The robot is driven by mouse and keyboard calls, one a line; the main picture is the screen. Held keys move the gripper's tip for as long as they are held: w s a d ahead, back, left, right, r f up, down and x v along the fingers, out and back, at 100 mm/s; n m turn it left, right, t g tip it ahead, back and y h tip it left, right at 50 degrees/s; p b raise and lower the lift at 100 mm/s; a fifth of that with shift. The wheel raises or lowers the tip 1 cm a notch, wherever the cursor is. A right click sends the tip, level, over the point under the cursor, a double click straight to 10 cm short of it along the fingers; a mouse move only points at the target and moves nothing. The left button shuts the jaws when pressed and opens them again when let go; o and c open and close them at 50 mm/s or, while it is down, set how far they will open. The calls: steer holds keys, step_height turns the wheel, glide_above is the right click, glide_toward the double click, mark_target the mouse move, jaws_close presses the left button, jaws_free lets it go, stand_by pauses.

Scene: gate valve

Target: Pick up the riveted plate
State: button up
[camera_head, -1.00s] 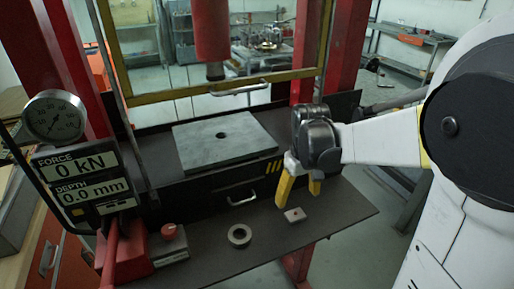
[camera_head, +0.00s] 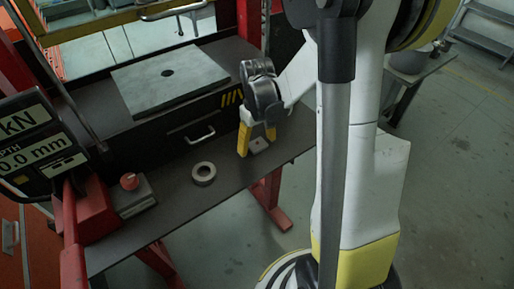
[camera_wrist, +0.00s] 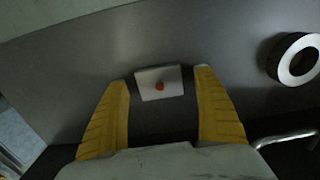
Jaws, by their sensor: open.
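The riveted plate (camera_wrist: 158,80) is a small light grey plate with a reddish rivet in its middle, lying flat on the dark shelf (camera_wrist: 60,70). In the wrist view it lies just beyond and between my two yellow fingertips. My gripper (camera_wrist: 163,82) is open, its fingers apart on either side of the plate, with nothing held. In the head view my gripper (camera_head: 257,145) points down over the shelf's right part, and the plate (camera_head: 259,146) is partly hidden behind the fingers. I cannot tell whether a finger touches the plate.
A metal ring (camera_head: 204,173) lies on the shelf left of my gripper and also shows in the wrist view (camera_wrist: 298,60). A drawer handle (camera_head: 200,135) juts from the press front. A grey block (camera_head: 170,80) rests on the press bed. A red-knobbed box (camera_head: 130,190) stands at left.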

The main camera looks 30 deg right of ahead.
steer(key=c, duration=1.4)
steer(key=shift+o, duration=0.2)
